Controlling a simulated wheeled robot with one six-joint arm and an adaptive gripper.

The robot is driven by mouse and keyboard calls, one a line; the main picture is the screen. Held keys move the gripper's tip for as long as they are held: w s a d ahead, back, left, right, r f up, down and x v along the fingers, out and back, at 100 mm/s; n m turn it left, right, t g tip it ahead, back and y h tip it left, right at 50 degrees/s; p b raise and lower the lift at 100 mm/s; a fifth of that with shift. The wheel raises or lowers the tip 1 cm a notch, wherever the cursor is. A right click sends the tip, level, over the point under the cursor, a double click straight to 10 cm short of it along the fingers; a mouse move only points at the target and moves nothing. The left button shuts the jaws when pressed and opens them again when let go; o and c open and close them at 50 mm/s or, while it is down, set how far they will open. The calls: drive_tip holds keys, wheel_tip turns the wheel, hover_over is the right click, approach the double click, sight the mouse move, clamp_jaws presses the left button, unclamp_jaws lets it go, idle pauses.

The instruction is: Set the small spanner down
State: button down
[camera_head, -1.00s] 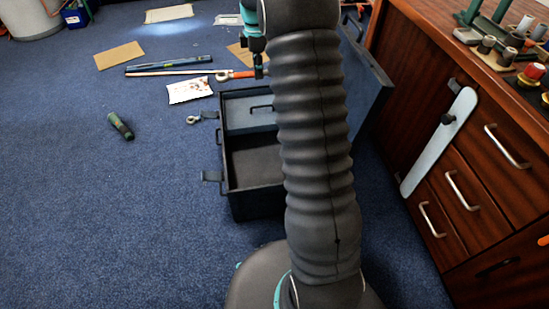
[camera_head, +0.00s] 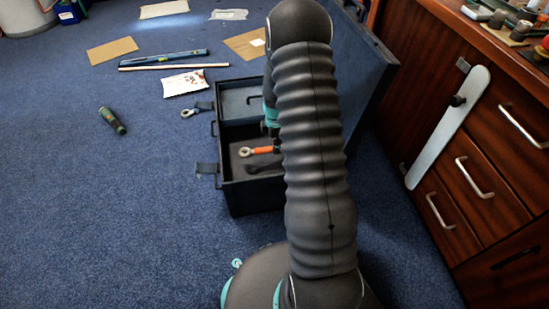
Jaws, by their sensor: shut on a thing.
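The small spanner (camera_head: 258,151), with a metal ring end and an orange handle, shows in the head view over the front compartment of the open dark blue toolbox (camera_head: 237,203). Its ring end points left. Its right end is hidden behind my arm. My gripper (camera_head: 276,146) is mostly hidden by the arm, with only a dark bit showing at the spanner's right, and it is shut on the spanner. A dark, spanner-like shape (camera_head: 264,168) lies just below on the compartment floor, perhaps a shadow. I cannot tell whether the spanner touches the floor.
The toolbox lid (camera_head: 366,75) stands open at the right, close to the wooden drawer cabinet (camera_head: 470,165). A metal ring piece (camera_head: 188,113), a green-and-black tool (camera_head: 112,120), a paper packet (camera_head: 184,83) and a blue level (camera_head: 180,59) lie on the carpet.

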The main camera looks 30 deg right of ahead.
sight(275, 160)
drive_tip(key=shift+f+b, duration=0.35)
drive_tip(key=shift+f, duration=2.55)
drive_tip(key=shift+f, duration=0.15)
drive_tip(key=c, duration=0.9)
unclamp_jaws()
